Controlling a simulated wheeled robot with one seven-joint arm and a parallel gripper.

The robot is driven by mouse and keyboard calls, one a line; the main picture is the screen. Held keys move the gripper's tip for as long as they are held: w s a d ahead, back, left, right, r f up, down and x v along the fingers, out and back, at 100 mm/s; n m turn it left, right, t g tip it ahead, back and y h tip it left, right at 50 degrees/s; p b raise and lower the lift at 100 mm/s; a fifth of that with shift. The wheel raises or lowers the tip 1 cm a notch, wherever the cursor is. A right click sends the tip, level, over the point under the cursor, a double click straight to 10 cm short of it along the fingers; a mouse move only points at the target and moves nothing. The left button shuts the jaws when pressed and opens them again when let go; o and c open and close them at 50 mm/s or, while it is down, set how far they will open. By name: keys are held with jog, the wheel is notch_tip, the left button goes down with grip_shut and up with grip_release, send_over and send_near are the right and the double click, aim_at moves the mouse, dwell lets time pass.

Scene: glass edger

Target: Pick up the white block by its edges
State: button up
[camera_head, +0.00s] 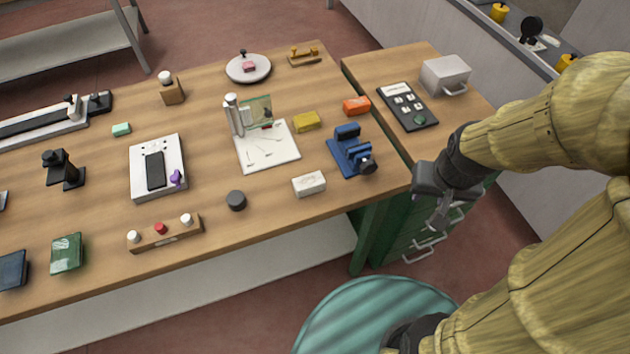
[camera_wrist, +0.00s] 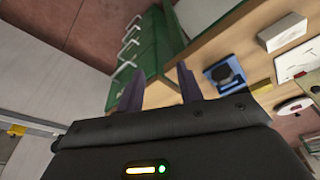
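The white block (camera_head: 309,184) lies flat on the wooden table near its front right edge. It also shows in the wrist view (camera_wrist: 283,33) at the upper right. My gripper (camera_head: 440,212) is right of the block, past the table's right front corner and beside the green drawer cabinet. In the wrist view its two fingers (camera_wrist: 158,90) stand apart with nothing between them. The gripper is well clear of the block.
A yellow block (camera_head: 306,121) lies farther back. The green drawer cabinet (camera_head: 410,228) has protruding handles.

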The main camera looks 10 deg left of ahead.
jog(key=o, duration=0.6)
jog(key=shift+w+a+r, duration=0.15)
jog(key=shift+a, duration=0.05)
jog(key=shift+c, duration=0.2)
jog(key=o, duration=0.7)
jog(key=a, duration=0.1)
jog(key=w+r+p, duration=0.1)
jog(key=w+a+n+p, duration=0.1)
jog(key=shift+a+r, duration=0.25)
jog(key=shift+a, duration=0.1)
jog(key=w+a+r+n+g+p, duration=0.1)
jog(key=w+a+r+p, duration=0.1)
jog(key=a, duration=0.4)
jog(key=shift+w+a+n+p, duration=0.4)
jog(key=shift+w+p, duration=0.15)
jog(key=shift+w, duration=0.25)
jog(key=n+g+p, duration=0.2)
jog(key=n+p, duration=0.2)
send_over(308, 181)
jog(key=shift+r, duration=0.45)
notch_tip(308, 181, down, 12)
jog(key=p, duration=0.3)
jog(key=shift+f+p, duration=0.1)
jog(key=shift+p, duration=0.2)
